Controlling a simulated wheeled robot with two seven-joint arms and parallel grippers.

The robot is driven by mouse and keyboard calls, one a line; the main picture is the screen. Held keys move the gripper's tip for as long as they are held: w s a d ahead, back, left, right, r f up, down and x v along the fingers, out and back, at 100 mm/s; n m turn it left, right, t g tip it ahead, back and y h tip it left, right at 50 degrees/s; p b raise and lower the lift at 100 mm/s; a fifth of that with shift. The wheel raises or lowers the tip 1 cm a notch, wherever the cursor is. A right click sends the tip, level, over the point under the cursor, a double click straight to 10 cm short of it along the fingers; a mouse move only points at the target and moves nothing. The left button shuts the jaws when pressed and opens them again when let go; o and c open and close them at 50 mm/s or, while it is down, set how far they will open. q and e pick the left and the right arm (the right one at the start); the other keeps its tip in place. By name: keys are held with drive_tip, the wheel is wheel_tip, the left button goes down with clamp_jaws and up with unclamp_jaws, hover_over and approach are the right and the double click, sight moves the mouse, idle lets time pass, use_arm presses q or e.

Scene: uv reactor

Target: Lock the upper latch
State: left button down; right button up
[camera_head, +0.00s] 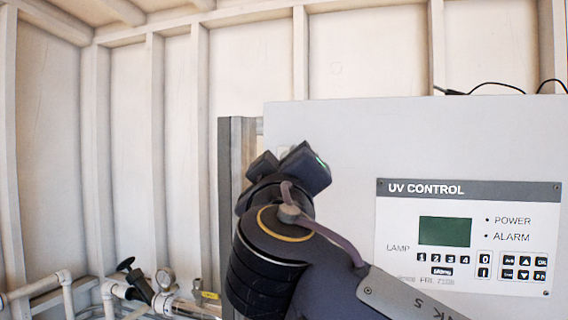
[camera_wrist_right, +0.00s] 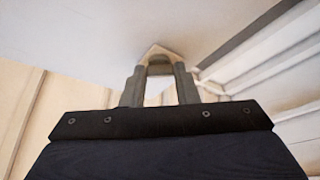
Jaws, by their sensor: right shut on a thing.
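The control cabinet (camera_head: 330,130) is a large light grey box with its left side beside a dark upright strip (camera_head: 232,150). My right gripper (camera_head: 290,168) is at the upper left of the cabinet front and hides most of what it holds. In the right wrist view my right gripper (camera_wrist_right: 160,68) has its two grey fingers around a small pale, pointed piece (camera_wrist_right: 159,51) against the cabinet face, which looks like the upper latch. The fingers are shut on it. Its exact turn is hard to tell. My left gripper is not in view.
A UV CONTROL panel (camera_head: 468,236) with a green screen and keys is on the cabinet front, right of my arm. Pipes with a gauge (camera_head: 165,278) and a black-handled valve (camera_head: 137,281) stand at the lower left. Black cables (camera_head: 495,86) lie on the cabinet top.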

drive_tip(key=shift+d+r+n+g+y+p, duration=0.15)
drive_tip(key=shift+n+g+y+p, duration=0.35)
drive_tip(key=shift+n+p, duration=1.25)
drive_tip(key=shift+a+r+n+g+y+p, duration=0.1)
drive_tip(key=shift+n+g+y+p, duration=0.4)
drive_tip(key=shift+n+p, duration=1.2)
drive_tip(key=shift+d+r+n+g+y+p, duration=0.15)
drive_tip(key=shift+n+g+p, duration=0.8)
drive_tip(key=shift+n, duration=1.3)
drive_tip(key=shift+t+y, duration=0.25)
drive_tip(key=shift+f, duration=0.1)
drive_tip(key=o, duration=1)
drive_tip(key=shift+s, duration=0.1)
